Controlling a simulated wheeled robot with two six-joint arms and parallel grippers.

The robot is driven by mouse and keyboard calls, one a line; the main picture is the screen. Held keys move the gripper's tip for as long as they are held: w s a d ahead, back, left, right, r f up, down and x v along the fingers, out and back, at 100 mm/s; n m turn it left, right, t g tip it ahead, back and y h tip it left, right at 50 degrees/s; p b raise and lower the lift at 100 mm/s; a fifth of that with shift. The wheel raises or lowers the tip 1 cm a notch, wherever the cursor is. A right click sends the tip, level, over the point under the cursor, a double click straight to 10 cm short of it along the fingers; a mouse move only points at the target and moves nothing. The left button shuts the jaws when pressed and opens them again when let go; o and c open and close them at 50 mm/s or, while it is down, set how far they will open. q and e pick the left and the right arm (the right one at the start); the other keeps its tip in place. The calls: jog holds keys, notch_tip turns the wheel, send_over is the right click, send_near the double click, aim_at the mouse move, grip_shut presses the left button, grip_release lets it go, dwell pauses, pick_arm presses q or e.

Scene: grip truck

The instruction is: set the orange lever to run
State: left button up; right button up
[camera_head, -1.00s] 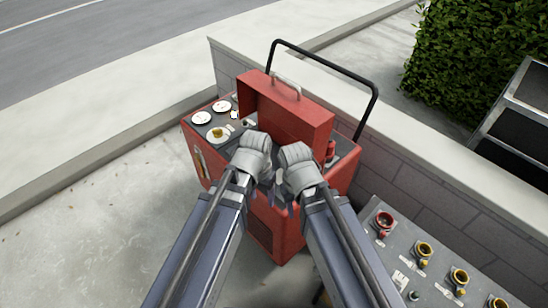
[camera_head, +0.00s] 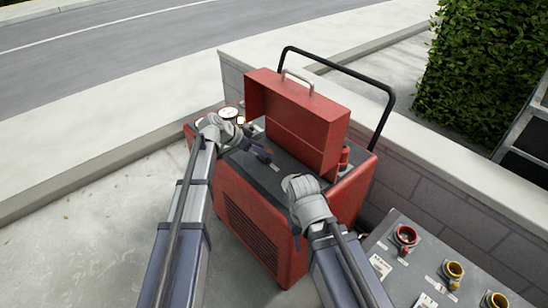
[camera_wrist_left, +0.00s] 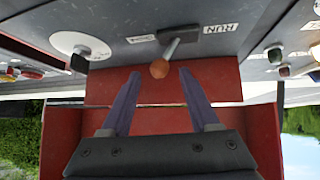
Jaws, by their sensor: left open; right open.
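The orange lever knob (camera_wrist_left: 159,69) shows in the left wrist view, on a short metal stem rising from a dark mount (camera_wrist_left: 172,34) on the grey panel. An upside-down RUN label (camera_wrist_left: 220,28) lies to the right of the mount. My left gripper (camera_wrist_left: 159,75) is open, with its fingertips on either side of the knob and not closed on it. In the head view my left gripper (camera_head: 266,154) reaches over the panel top from the left; the lever is hard to make out there. My right gripper (camera_head: 297,238) is open and empty at the machine's front right.
The red machine (camera_head: 255,225) has a raised red lid (camera_head: 300,130) behind the panel and a black handle bar (camera_head: 372,84). White gauges (camera_head: 228,113) sit at its left end. A grey panel with red and yellow couplings (camera_head: 405,236) stands at right. A low wall runs behind.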

aim_at(274, 162)
pick_arm(q)
jog(key=b+x, duration=0.5)
jog(key=x, duration=0.2)
jog(key=shift+w+d+f, duration=0.1)
jog(key=shift+f, duration=0.1)
jog(key=shift+r, duration=0.1)
grip_shut()
